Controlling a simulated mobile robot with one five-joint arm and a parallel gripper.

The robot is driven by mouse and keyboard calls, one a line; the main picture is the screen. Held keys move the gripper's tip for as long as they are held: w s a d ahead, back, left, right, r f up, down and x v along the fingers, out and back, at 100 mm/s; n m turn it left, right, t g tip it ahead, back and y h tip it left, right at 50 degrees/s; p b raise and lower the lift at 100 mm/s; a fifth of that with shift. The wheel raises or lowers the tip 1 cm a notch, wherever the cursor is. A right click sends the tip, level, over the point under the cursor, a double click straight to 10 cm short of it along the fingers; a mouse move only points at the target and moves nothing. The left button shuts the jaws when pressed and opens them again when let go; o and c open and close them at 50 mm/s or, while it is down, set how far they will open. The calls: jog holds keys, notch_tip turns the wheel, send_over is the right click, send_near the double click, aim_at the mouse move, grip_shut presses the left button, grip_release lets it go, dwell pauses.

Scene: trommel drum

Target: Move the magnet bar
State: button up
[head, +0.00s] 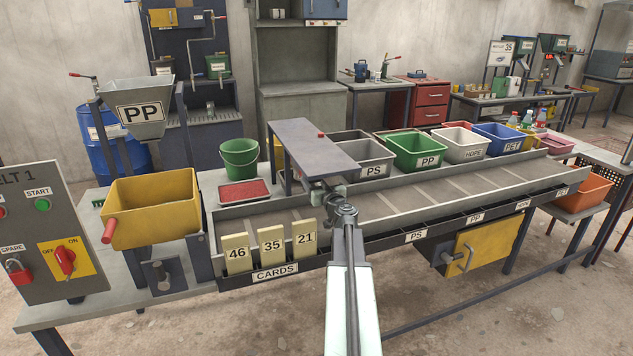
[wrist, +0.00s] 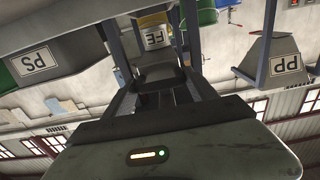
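A long flat dark-grey slab (head: 312,148), which I take to be the magnet bar, lies across the conveyor on a post at its left. A small red knob sits on its top. My gripper (head: 322,186) is at the slab's near end, close under or against its edge. Whether it touches or grips the slab cannot be told. In the wrist view the picture is upside down, and a grey body with a small lit indicator fills the lower middle. Whether the fingers are open or shut is not clear in either view.
The conveyor belt (head: 400,203) runs left to right below my arm. Behind it stand the PS bin (head: 372,170), green PP bin (head: 430,162), HDPE bin (head: 473,154) and PET bin (head: 512,146). An FE bin (wrist: 155,36) shows in the wrist view. Number cards (head: 271,245) stand at the front.

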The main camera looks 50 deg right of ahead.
grip_shut()
jog(key=x, duration=0.9)
jog(key=shift+s, duration=0.1)
jog(key=o, duration=1.4)
grip_release()
jog(key=shift+o, duration=1.1)
